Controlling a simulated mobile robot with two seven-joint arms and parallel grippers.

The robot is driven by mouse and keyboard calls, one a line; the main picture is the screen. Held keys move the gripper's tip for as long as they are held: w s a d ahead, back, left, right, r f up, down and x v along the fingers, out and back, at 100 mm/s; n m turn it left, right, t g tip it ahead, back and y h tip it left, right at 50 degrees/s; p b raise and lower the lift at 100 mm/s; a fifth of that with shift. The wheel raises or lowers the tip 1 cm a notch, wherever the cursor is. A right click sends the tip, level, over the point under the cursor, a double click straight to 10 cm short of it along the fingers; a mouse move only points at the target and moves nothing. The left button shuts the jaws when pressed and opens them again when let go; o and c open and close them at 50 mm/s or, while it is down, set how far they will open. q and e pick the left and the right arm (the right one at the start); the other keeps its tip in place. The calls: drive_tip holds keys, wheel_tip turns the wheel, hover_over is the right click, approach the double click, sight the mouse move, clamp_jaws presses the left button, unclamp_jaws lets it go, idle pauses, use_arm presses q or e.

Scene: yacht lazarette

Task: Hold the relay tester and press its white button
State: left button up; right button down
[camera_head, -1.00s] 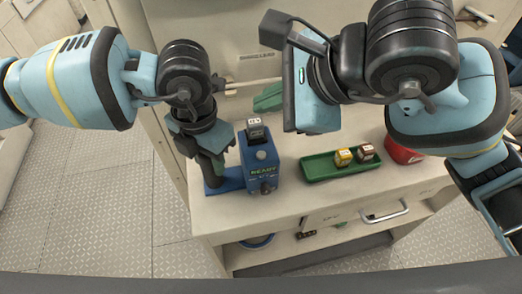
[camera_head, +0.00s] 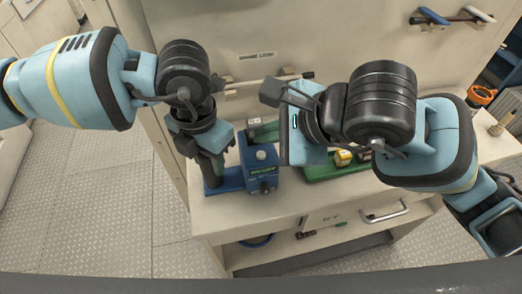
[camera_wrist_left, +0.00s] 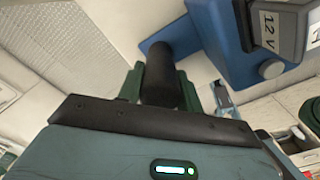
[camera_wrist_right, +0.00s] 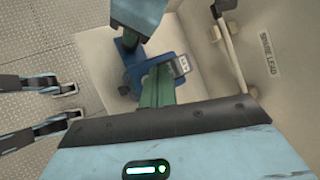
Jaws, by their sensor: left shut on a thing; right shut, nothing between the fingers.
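The relay tester (camera_head: 262,180) is a blue box on a blue base at the counter's left front, with small green text on its front. A pale round button (camera_head: 261,155) shows on its top; it also shows in the left wrist view (camera_wrist_left: 272,69). A grey relay with a "12 V" label (camera_wrist_left: 268,30) sits beside the button. My left gripper (camera_head: 213,168) is shut on the tester's upright black handle (camera_wrist_left: 160,85). My right gripper (camera_head: 262,133) is shut and empty, close behind the tester's top. I cannot tell whether it touches anything.
A green tray (camera_head: 318,172) with relays (camera_head: 343,157) lies right of the tester, partly hidden by my right arm. A drawer handle (camera_head: 385,214) is on the cabinet front.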

drive_tip(key=shift+f, duration=0.95)
drive_tip(key=shift+f, duration=0.1)
idle(1.4)
drive_tip(key=shift+f, duration=0.3)
drive_tip(key=shift+f, duration=0.4)
idle(0.6)
drive_tip(key=shift+r, duration=0.85)
drive_tip(key=shift+r, duration=2.5)
